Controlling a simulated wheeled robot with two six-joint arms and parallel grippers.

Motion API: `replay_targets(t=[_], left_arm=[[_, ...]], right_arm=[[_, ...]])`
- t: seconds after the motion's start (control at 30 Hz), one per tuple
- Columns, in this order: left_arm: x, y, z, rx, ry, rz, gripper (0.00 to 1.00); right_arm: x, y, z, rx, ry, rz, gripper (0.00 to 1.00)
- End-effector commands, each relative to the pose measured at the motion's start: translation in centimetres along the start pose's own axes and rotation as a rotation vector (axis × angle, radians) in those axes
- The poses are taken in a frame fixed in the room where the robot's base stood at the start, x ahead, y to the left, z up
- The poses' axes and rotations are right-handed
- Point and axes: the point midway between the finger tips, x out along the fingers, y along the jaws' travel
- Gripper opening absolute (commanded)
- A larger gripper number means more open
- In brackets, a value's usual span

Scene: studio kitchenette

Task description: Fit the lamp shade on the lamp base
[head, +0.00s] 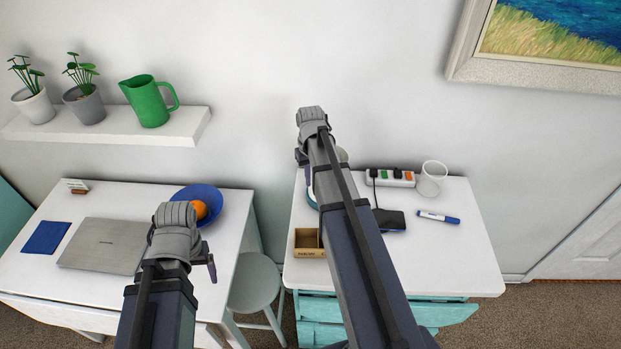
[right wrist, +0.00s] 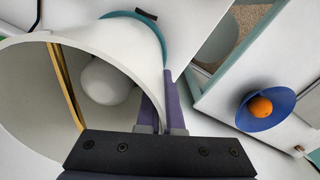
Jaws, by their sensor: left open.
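The white lamp shade (right wrist: 30,85) fills the left of the right wrist view, its wide rim close to the camera. A round white bulb (right wrist: 105,80) shows inside it, so the shade is around the bulb. A teal curved edge (right wrist: 150,22), apparently the lamp base, shows past the shade's far end; whether the shade is seated is hidden. My right gripper (right wrist: 163,115) has one finger on each side of the shade wall, shut on it. In the head view my right arm hides most of the lamp. My left gripper (head: 210,267) is open and empty near the laptop.
A laptop (head: 103,245), a blue bowl (head: 184,195) with an orange (head: 199,210) and a blue notebook (head: 46,238) are on the left table. The right desk holds a small box (head: 309,253), a power strip (head: 393,178), a white cup (head: 432,178) and a marker (head: 438,217).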

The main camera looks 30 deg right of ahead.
Motion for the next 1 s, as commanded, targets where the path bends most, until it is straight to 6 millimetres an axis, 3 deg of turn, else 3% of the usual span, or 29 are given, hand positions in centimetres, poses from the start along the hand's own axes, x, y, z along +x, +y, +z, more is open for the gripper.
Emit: replay_targets(t=[0.03,0.37,0.73,1.0], left_arm=[[0.0,0.0,0.0,0.0,0.0,0.0,0.8],[0.0,0.0,0.0,0.0,0.0,0.0,0.8],[0.0,0.0,0.0,0.015,0.001,-0.003,0.8],[-2.5,-0.3,0.1,0.014,0.001,-0.003,0.8]], right_arm=[[0.0,0.0,0.0,0.0,0.0,0.0,0.0],[0.0,0.0,0.0,0.0,0.0,0.0,0.38],[0.0,0.0,0.0,0.0,0.0,0.0,0.38],[-2.5,0.0,0.0,0.0,0.0,0.0,0.38]])
